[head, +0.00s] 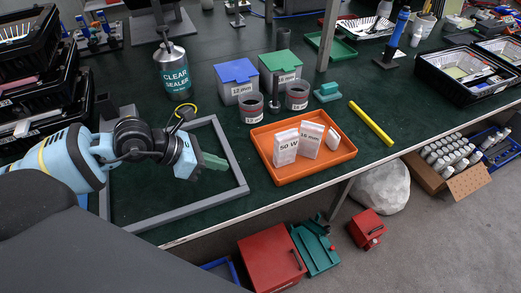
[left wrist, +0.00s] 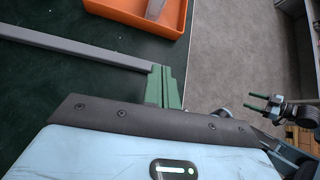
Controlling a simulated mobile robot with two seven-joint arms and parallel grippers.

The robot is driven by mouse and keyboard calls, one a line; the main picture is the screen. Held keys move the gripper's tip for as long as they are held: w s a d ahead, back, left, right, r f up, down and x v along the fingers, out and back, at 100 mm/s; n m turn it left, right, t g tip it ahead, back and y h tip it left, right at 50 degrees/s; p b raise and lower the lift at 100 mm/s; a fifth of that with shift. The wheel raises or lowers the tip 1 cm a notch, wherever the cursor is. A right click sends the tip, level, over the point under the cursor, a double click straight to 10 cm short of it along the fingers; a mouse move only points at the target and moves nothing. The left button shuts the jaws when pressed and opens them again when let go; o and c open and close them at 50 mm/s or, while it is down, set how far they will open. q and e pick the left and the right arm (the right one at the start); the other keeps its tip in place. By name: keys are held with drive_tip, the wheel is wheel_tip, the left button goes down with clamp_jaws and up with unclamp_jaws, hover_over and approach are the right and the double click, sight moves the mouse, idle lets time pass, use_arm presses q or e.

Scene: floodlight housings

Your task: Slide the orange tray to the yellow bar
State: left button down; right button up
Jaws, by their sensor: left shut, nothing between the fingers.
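The orange tray (head: 318,171) lies near the table's front edge and holds a few upright white boxes (head: 286,148), one marked 50 W and one 15 mm. The yellow bar (head: 371,123) lies on the green tabletop to the right of the tray, with bare table between them. My left gripper (head: 214,162) is shut and empty, over the grey frame, left of the tray and apart from it. In the left wrist view its green fingers (left wrist: 164,87) are together, and part of the tray (left wrist: 128,11) shows beyond. My right gripper (left wrist: 257,103) shows there with its fingers apart.
The grey frame (head: 233,160) lies left of the tray. A teal block (head: 327,92) sits behind the yellow bar. The front table edge is close.

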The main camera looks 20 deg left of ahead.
use_arm(q)
drive_tip(key=shift+w+a+r+m+y, duration=0.15)
drive_tip(key=shift+w+a+m+y, duration=0.2)
drive_tip(key=shift+a, duration=0.3)
drive_tip(key=shift+w+a+r+m+y, duration=0.15)
drive_tip(key=shift+w+a+y, duration=0.25)
drive_tip(key=shift+a, duration=0.2)
drive_tip(key=shift+w+f, duration=0.1)
approach(264, 161)
drive_tip(key=f, duration=0.3)
drive_tip(key=shift+s+f, duration=0.25)
drive_tip(key=shift+s, duration=0.1)
drive_tip(key=shift+w+d+f, duration=0.15)
drive_tip(key=shift+w+d, duration=1.35)
drive_tip(key=shift+w, duration=0.05)
